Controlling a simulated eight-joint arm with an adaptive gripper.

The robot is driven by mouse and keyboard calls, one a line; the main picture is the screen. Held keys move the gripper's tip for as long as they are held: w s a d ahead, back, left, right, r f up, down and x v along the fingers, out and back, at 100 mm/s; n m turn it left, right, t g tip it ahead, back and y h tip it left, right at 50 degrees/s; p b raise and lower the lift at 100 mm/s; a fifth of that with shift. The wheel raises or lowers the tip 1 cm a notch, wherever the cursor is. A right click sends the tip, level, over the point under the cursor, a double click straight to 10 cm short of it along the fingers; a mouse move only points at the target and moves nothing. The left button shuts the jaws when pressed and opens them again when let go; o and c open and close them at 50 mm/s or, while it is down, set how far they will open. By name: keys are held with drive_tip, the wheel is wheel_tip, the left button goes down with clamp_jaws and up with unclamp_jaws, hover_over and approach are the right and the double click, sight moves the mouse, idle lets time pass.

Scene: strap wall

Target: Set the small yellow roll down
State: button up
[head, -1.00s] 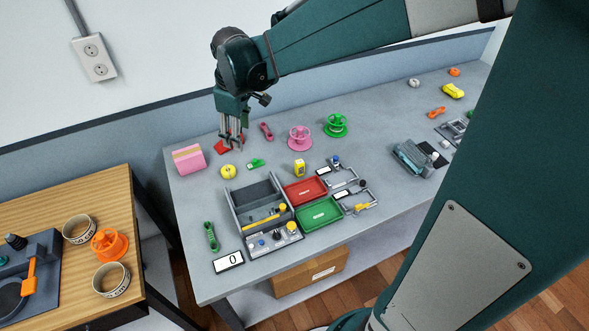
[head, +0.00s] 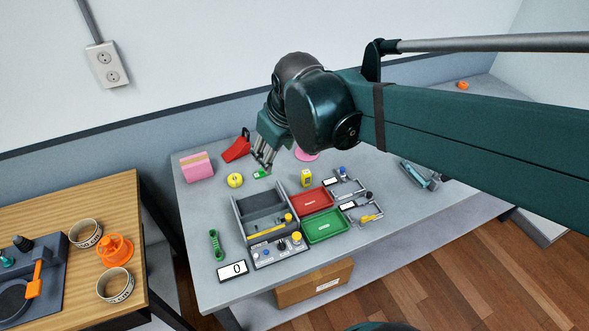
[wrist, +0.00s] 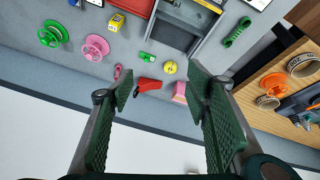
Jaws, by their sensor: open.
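The small yellow roll (head: 235,180) is a round yellow piece lying on the grey table. It is between the pink block and the small green piece. It also shows in the wrist view (wrist: 170,67), beyond and between my fingertips. My gripper (head: 263,163) is over the table to the right of the roll, near the small green piece. In the wrist view my gripper (wrist: 161,74) has its fingers wide apart with nothing between them. The roll is apart from the fingers.
A red dispenser-like thing (head: 237,149) stands behind the roll; a pink block (head: 197,166) is at its left. A small green piece (head: 261,174), a yellow box (head: 307,178) and a grey bin (head: 236,217) are nearby.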

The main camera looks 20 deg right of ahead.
drive_tip(key=s+d+f+m+t, duration=0.1)
drive_tip(key=s+m, duration=0.3)
drive_tip(key=s, duration=0.6)
drive_tip(key=shift+s+d+t, duration=0.4)
drive_tip(key=shift+d+t, duration=0.2)
drive_tip(key=shift+d, duration=0.05)
drive_tip(key=shift+f, duration=0.15)
